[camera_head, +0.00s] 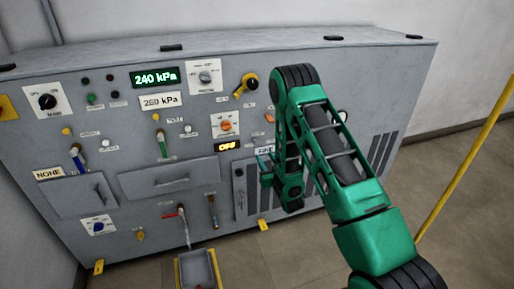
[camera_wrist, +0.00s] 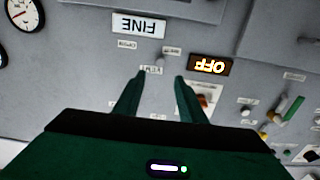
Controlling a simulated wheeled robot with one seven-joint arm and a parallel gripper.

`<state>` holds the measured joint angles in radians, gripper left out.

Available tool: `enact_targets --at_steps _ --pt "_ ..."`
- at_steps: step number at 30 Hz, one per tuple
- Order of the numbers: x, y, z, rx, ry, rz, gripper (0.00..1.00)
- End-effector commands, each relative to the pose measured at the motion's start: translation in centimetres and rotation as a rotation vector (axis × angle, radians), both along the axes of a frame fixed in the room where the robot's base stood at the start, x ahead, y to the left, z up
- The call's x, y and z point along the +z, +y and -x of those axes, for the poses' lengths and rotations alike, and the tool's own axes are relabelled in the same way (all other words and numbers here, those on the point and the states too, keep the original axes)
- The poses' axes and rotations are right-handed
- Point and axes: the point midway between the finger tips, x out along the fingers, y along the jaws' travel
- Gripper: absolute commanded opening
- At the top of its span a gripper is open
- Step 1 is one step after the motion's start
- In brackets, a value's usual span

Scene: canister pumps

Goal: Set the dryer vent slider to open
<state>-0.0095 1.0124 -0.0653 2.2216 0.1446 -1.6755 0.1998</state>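In the wrist view, which shows the panel upside down, a small pale knob (camera_wrist: 160,61) sits on the grey panel beside a small label that seems to read VENT (camera_wrist: 152,70). Two more small labels lie to either side, too blurred to read surely. The knob appears between the two green fingertips of my gripper (camera_wrist: 160,77), which are apart with nothing between them. I cannot tell whether they touch the panel. In the head view my gripper (camera_head: 263,165) is in front of the panel's right half, and the knob cannot be made out there.
The OFF display (camera_wrist: 210,66) and FINE plate (camera_wrist: 138,23) are close to the fingers. The grey cabinet (camera_head: 190,215) carries several dials, levers and drawers. A grey bin (camera_head: 197,270) stands in front below. A yellow pole (camera_head: 465,165) is at right, with open floor around it.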

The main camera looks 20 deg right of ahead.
Motion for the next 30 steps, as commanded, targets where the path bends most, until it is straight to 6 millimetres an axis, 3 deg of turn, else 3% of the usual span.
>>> enact_targets --at_steps 5,18,24,30 --pt "0.1 0.0 -1.7 0.002 -0.005 0.001 0.37" --pt "0.1 0.0 -8.9 0.001 -0.003 0.001 0.37" --pt "0.1 -0.1 -10.5 0.000 -0.002 0.000 0.37" --pt "0.1 -0.1 -10.7 0.000 -0.002 0.000 0.37"
